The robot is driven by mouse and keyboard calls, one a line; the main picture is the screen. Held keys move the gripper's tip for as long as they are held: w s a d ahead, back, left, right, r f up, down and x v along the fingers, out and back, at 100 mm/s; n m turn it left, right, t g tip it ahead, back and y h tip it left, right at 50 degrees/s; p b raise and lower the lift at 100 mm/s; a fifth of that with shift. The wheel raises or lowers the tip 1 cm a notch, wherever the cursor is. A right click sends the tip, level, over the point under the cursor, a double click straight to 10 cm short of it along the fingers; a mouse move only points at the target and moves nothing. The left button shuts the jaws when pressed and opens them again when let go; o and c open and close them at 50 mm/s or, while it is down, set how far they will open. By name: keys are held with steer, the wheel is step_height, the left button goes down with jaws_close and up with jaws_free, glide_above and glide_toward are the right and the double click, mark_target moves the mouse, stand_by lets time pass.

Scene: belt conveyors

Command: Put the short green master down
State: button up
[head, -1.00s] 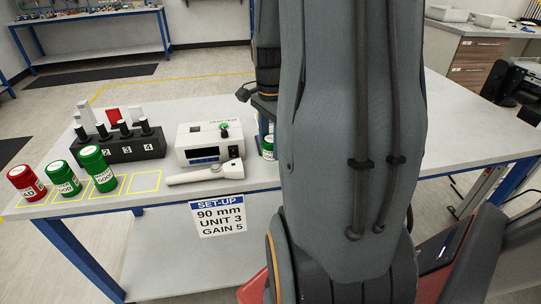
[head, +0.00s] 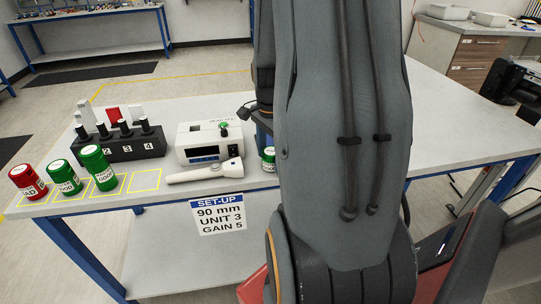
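A green can with a white label (head: 268,159), which looks like the short green master, shows partly at the left edge of my arm, right of the white tester. My gripper (head: 264,138) is above and around it, mostly hidden behind my arm; a dark and blue part shows just over the can. The fingertips are not clearly visible, but the can has moved along with the gripper. I cannot tell whether its base touches the table. Two green cans (head: 65,178) (head: 99,167) and a red can (head: 28,182) stand at the table's front left.
An empty yellow-outlined square (head: 146,181) lies right of the green cans. A torch-shaped probe (head: 205,173) lies before the white tester (head: 205,143). A black numbered rack (head: 120,147) stands behind. A set-up sign (head: 220,214) hangs at the front edge.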

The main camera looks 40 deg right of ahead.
mark_target(271, 151)
steer(key=shift+r, duration=0.1)
step_height(271, 151, up, 12)
steer(key=b, duration=0.2)
steer(key=s+a+f+n, duration=0.1)
steer(key=a+f+n, duration=0.4)
steer(key=a+n, duration=0.5)
steer(key=s+a+f+n, duration=0.1)
steer(key=a+f+n, duration=0.3)
steer(key=a+n, duration=0.5)
steer(key=a, duration=0.5)
steer(key=shift+s+a+f+n+t, duration=0.15)
steer(key=shift+s+f+n+t, duration=0.15)
steer(key=shift+f+n+t, duration=0.1)
